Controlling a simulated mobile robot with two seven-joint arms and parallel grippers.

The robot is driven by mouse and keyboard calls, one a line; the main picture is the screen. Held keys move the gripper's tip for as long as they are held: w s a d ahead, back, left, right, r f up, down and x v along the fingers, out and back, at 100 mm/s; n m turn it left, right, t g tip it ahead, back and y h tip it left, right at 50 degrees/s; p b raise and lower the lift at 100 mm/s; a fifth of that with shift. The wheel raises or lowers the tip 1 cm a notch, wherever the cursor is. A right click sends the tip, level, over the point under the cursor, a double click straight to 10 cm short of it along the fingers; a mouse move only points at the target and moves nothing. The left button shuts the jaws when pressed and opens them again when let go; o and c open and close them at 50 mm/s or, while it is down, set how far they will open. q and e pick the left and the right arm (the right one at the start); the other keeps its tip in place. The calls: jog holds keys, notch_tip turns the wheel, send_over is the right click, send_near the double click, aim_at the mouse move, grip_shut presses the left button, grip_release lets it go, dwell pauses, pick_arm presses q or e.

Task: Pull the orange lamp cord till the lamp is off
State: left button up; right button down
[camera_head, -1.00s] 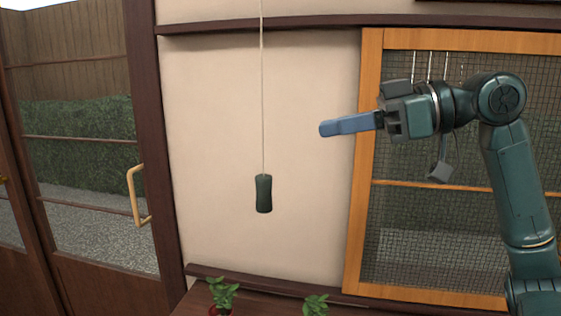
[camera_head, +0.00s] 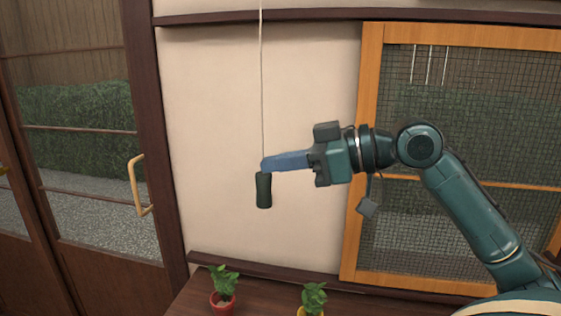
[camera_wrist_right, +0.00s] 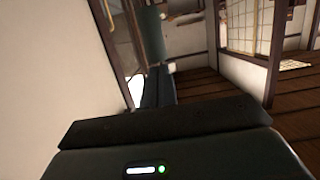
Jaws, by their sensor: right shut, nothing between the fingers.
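A pale cord (camera_head: 261,90) hangs down in front of the wall with a dark green handle (camera_head: 264,190) at its lower end. I see no orange on the cord or handle, and no lamp is in view. My right gripper (camera_head: 266,164) is shut, its blue fingers pointing left. Its tips are at the cord just above the handle in the picture; I cannot tell whether they touch it. In the right wrist view the handle (camera_wrist_right: 152,38) shows just beyond the dark fingers (camera_wrist_right: 157,88). My left gripper is not in view.
Potted plants in a red pot (camera_head: 223,303) and a yellow pot (camera_head: 313,300) stand on a dark wooden surface (camera_head: 260,296) below. A wood-framed mesh screen (camera_head: 440,100) is behind my right arm. A glazed door (camera_head: 85,225) is at left.

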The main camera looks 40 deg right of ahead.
pick_arm(q)
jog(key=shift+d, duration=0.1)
jog(key=b, duration=0.1)
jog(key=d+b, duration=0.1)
jog(key=b, duration=0.1)
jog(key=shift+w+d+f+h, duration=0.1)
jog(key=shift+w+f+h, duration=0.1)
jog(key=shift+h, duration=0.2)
pick_arm(e)
notch_tip(320, 180, down, 4)
jog(key=shift+f, duration=0.15)
